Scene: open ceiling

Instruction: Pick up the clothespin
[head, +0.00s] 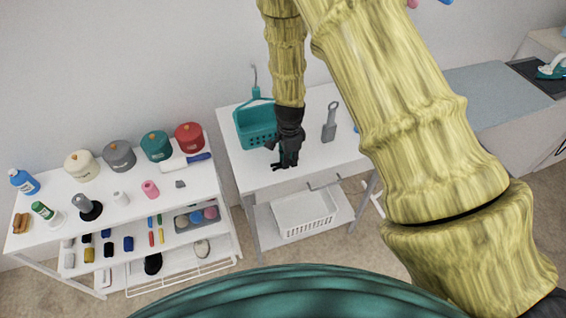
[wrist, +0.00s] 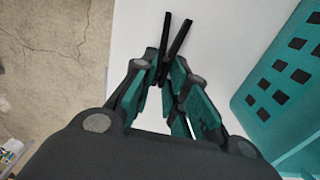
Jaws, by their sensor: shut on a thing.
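My gripper (head: 284,164) points down at the front part of the white table (head: 330,160), low over its top or touching it. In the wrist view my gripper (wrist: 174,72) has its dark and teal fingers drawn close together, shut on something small. Two slim dark prongs stand at the finger ends, spread slightly apart at the top. I cannot tell whether they are fingertips or parts of the clothespin. The clothespin is not clearly seen apart from the fingers; they largely hide it. No other clothespin shows on the table.
A teal basket (head: 256,128) stands just behind and left of my gripper; its wall (wrist: 262,95) is close on the right in the wrist view. A grey-handled tool (head: 330,122) lies to the right. A white shelf (head: 130,215) with pots and bottles stands left. A white crate (head: 303,216) sits below.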

